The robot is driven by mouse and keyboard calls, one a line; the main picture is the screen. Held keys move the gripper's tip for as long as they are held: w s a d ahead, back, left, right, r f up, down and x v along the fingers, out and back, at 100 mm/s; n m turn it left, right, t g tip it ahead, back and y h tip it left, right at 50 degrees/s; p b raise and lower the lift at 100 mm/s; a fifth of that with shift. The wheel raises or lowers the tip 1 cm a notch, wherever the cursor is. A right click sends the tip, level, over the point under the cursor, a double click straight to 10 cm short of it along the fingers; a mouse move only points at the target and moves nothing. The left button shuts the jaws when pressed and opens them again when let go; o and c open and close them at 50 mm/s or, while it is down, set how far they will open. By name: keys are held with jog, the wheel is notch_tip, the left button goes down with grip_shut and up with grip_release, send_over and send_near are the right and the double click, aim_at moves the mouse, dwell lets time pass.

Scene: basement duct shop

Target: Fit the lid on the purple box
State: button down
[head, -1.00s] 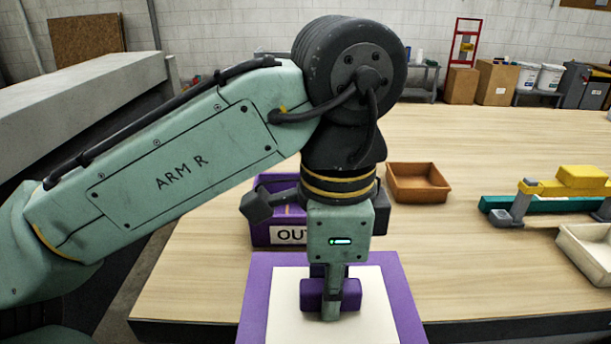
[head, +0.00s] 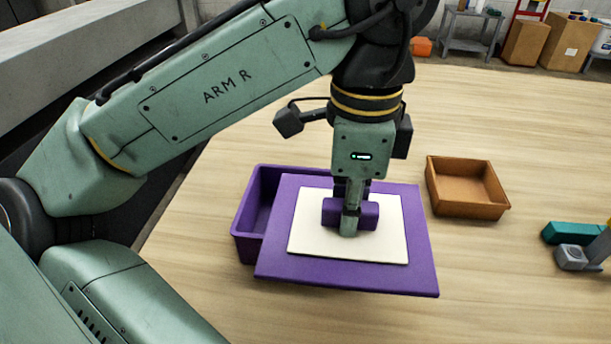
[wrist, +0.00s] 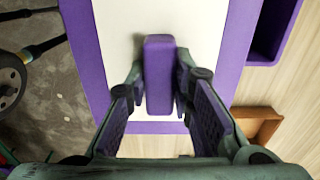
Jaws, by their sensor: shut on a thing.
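The lid (head: 275,262) is a flat purple plate with a cream panel and a purple block handle (head: 368,215). My gripper (head: 349,222) is shut on the handle, which also shows between the fingers in the wrist view (wrist: 159,75). The lid hangs in front of and partly over the purple box (head: 246,222), offset to the right, so the box's left part stays uncovered. The box is open and stands on the table; its right part and front are hidden by the lid. In the wrist view, a corner of the box (wrist: 262,55) shows beyond the lid's edge.
An orange-brown tray (head: 468,206) stands on the table right of the lid. A teal bar with a grey clamp (head: 574,257) lies at the far right. The wooden table (head: 500,120) is clear behind the box and at the front right.

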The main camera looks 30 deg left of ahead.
aim_at(302, 175)
jog(key=w+a+f+p, duration=0.1)
jog(key=w+a, duration=0.1)
jog(key=a, duration=0.1)
jog(key=w+a+f+p, duration=0.1)
jog(key=w+a+f, duration=0.1)
jog(key=a, duration=0.2)
jog(key=w+a+f+p, duration=0.1)
jog(key=w+a, duration=0.1)
jog(key=a, duration=0.2)
jog(key=shift+a+f, duration=0.1)
jog(key=shift+f, duration=0.25)
jog(key=shift+f, duration=0.35)
jog(key=shift+f, duration=0.25)
jog(key=c, duration=1.4)
grip_release()
jog(key=shift+r, duration=0.1)
notch_tip(302, 175, up, 13)
jog(key=shift+r, duration=0.1)
